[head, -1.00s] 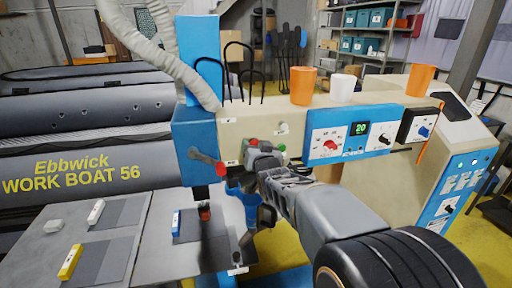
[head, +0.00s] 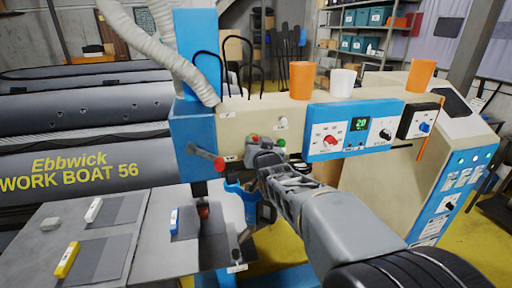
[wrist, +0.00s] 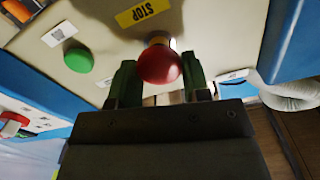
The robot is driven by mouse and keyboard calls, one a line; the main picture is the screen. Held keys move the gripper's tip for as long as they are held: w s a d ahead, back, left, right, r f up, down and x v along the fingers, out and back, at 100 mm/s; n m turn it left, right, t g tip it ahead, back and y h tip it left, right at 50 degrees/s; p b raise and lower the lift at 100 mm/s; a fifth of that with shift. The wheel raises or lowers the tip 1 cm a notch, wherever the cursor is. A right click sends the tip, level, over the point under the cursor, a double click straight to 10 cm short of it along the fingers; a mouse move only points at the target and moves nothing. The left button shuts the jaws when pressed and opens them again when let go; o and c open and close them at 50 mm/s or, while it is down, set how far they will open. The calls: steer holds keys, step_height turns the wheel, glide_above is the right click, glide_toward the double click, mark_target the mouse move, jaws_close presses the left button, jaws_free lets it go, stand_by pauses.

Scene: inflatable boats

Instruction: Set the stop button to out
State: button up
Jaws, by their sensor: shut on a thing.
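The stop button is a round red knob (wrist: 160,66) below a yellow STOP label (wrist: 143,12) in the wrist view. A short brass-coloured collar shows between it and the cream panel. My gripper (wrist: 160,80) has its green-padded fingers on either side of the knob, closed on it. In the head view the red stop button (head: 254,139) shows just above my gripper (head: 262,157), which is at the cream machine's front. The gripper partly hides that area, and the exact finger contact is hard to see.
A green button (head: 280,143) sits beside the stop button. A red-knobbed lever (head: 219,164) sticks out to the left. A blue control panel (head: 352,130) is to the right. Orange cups (head: 302,80) and a white cup (head: 342,82) stand on top. A grey table (head: 120,230) is at lower left.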

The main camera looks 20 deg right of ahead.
steer(key=shift+f, duration=0.1)
steer(key=o, duration=0.9)
steer(key=shift+c, duration=0.2)
steer(key=o, duration=0.3)
steer(key=shift+s+a, duration=0.1)
steer(key=shift+s, duration=0.15)
steer(key=shift+o, duration=0.6)
steer(key=shift+w, duration=0.1)
